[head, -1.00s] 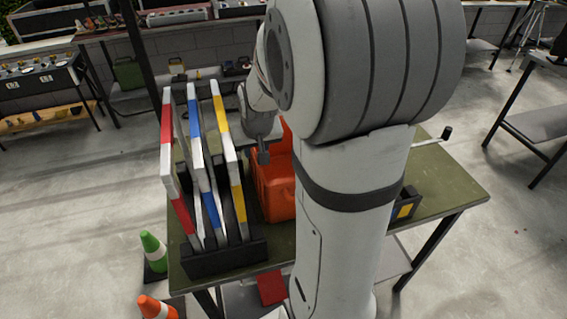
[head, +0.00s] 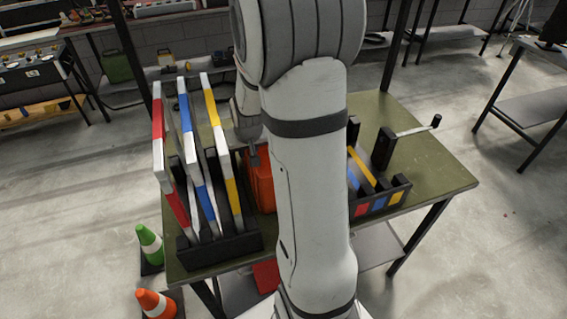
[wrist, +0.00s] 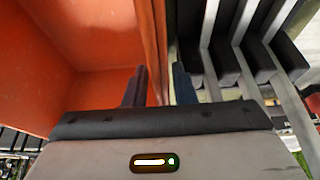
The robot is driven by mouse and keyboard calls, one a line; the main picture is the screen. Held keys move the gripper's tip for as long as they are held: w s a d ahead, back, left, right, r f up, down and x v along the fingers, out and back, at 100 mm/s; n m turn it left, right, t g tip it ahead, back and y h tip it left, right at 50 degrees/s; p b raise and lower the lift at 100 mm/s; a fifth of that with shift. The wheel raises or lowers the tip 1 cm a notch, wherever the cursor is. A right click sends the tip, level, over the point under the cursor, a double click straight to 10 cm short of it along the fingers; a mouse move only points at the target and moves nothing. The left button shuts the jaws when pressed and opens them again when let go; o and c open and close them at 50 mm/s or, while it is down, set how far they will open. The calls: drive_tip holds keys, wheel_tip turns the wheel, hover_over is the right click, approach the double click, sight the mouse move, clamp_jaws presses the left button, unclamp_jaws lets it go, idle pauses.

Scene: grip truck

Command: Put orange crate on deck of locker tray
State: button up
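The orange crate (head: 262,186) stands on the green-topped table, just right of the rack of striped boards. My arm hides its right part in the head view. In the wrist view, the open crate's orange inside (wrist: 75,35) fills the upper left. My gripper (wrist: 160,82) has one dark finger on the inner side of the crate's wall and one on the outer side. A small gap shows between the wall and the right finger, so it looks open astride the wall. In the head view my gripper (head: 253,160) is at the crate's top left. I cannot identify the locker tray.
The black rack (head: 220,247) of red, blue and yellow striped boards stands close left of the crate. A black holder (head: 378,199) with coloured labels and a cranked black device (head: 384,147) stand to the right. The table's right end (head: 440,172) is bare. Cones (head: 150,245) stand on the floor.

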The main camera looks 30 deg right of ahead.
clamp_jaws()
idle(1.1)
